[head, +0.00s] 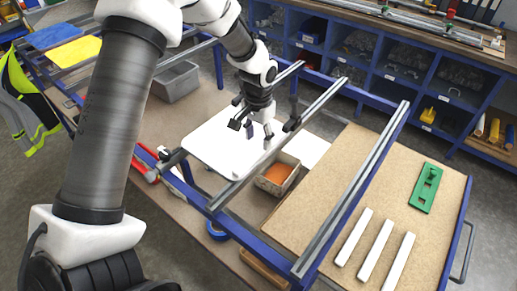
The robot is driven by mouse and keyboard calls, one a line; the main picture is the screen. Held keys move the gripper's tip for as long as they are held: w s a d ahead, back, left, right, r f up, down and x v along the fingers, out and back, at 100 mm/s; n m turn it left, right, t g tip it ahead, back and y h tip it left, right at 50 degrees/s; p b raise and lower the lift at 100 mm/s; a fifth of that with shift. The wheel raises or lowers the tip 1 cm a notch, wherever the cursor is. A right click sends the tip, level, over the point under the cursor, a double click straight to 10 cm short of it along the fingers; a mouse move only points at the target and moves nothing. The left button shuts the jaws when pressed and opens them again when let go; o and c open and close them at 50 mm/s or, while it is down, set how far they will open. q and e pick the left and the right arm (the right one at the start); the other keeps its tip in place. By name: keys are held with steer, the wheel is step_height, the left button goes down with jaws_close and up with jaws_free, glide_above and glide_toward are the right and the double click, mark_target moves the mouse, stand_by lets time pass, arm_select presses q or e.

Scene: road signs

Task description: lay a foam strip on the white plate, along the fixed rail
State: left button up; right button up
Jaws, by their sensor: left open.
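The white plate (208,142) lies across the metal rails of a blue-framed bench, left of centre. A long metal rail (318,105) runs along the plate's right side; I cannot tell whether it is the fixed one. Three white foam strips (353,237) (376,250) (398,262) lie side by side, apart, on the brown board at the lower right. My left gripper (257,131) is open and points down over the plate's right part, with nothing visible between its fingers. Its height above the plate is hard to tell. My right gripper is out of view.
A green block with slots (425,188) lies on the brown board (325,178). A small box with orange contents (277,174) stands beside the rail. A grey bin (175,81) is at the upper left. Blue shelving (400,75) stands at the back.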

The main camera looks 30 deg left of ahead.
mark_target(258, 152)
arm_select(q)
step_height(258, 152, up, 8)
steer(key=b, duration=0.1)
steer(key=shift+f, duration=0.25)
